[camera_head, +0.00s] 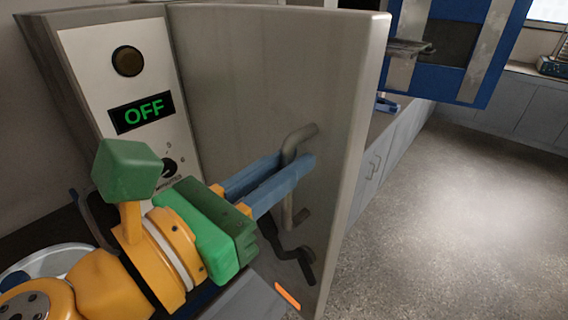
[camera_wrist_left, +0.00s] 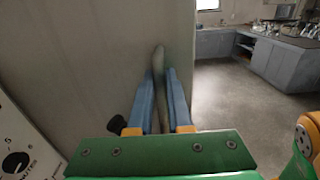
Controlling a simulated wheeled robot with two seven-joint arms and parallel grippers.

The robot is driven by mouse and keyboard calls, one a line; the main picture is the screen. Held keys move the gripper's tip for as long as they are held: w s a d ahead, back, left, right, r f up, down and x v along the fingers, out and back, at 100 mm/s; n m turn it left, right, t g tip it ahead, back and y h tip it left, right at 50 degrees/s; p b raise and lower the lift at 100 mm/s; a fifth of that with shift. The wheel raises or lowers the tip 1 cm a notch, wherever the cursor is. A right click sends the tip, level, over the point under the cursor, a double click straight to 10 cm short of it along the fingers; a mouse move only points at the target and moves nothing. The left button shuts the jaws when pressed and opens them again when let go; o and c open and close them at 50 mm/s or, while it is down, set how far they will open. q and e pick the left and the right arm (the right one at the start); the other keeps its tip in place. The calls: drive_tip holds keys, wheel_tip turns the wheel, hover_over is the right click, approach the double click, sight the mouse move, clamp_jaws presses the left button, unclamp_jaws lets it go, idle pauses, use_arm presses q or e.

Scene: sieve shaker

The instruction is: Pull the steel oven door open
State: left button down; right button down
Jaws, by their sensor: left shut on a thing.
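The steel oven door (camera_head: 260,85) is a tall, plain grey panel to the right of the oven's control panel (camera_head: 125,60). Its grey bar handle (camera_head: 297,138) is near its right edge. My left gripper (camera_head: 297,168) has its two blue fingers closed around the handle, one on each side. In the left wrist view the handle (camera_wrist_left: 158,62) shows between the fingers, with the door (camera_wrist_left: 85,60) behind. The door stands at an angle to the control panel; I cannot tell exactly how far. My right gripper is out of view.
The control panel display (camera_head: 143,113) reads OFF, above a black knob (camera_head: 168,167). Grey counter cabinets (camera_head: 385,150) run behind the door, with a blue machine (camera_head: 450,45) further back. The grey floor (camera_head: 450,220) to the right is clear.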

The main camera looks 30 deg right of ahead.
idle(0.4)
use_arm(q)
drive_tip(key=c, duration=0.8)
unclamp_jaws()
drive_tip(key=shift+c, duration=0.2)
drive_tip(key=b+v, duration=0.2)
drive_tip(key=v, duration=0.5)
